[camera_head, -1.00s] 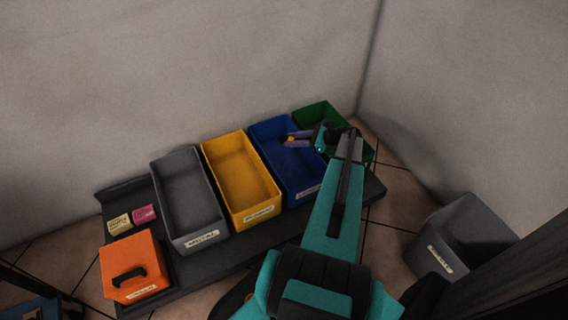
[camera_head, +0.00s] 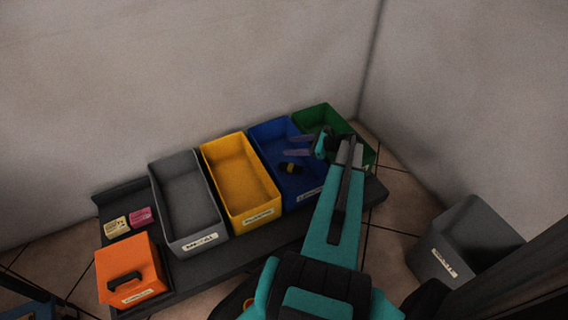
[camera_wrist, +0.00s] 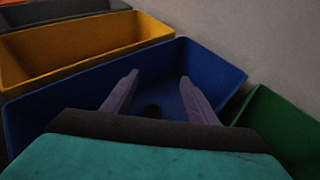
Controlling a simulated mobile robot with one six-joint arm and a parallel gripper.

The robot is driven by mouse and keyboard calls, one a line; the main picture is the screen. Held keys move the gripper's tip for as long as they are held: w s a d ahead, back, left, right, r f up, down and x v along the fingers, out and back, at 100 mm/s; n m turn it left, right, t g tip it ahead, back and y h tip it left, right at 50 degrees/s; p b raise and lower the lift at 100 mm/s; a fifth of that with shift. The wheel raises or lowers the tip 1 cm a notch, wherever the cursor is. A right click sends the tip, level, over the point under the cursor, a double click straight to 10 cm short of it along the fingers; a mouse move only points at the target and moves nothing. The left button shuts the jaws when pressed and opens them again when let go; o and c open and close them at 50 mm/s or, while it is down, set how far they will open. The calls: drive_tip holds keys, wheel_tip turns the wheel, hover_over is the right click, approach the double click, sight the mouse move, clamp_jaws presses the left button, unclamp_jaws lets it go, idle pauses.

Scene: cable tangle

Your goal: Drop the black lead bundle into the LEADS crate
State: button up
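The black lead bundle (camera_head: 291,168), with a yellow band, is inside the blue crate (camera_head: 262,143), below my gripper. I cannot tell whether it touches the crate floor. The blue crate's label (camera_head: 310,192) starts with L; the rest is hard to read. My gripper (camera_head: 296,146) is over this crate with its purple fingers apart.
A yellow crate (camera_head: 209,164) and a grey crate (camera_head: 158,187) stand left of the blue one. A green crate (camera_head: 318,109) stands on its right, partly behind my arm. An orange box (camera_head: 130,265) sits front left. A grey bin (camera_head: 440,255) stands on the floor at right.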

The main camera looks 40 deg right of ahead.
drive_tip(key=shift+s, duration=0.1)
drive_tip(key=p+v, duration=0.4)
drive_tip(key=v, duration=0.9)
drive_tip(key=shift+s+d, duration=0.15)
drive_tip(key=shift+s, duration=0.1)
drive_tip(key=shift+r, duration=0.1)
idle(0.6)
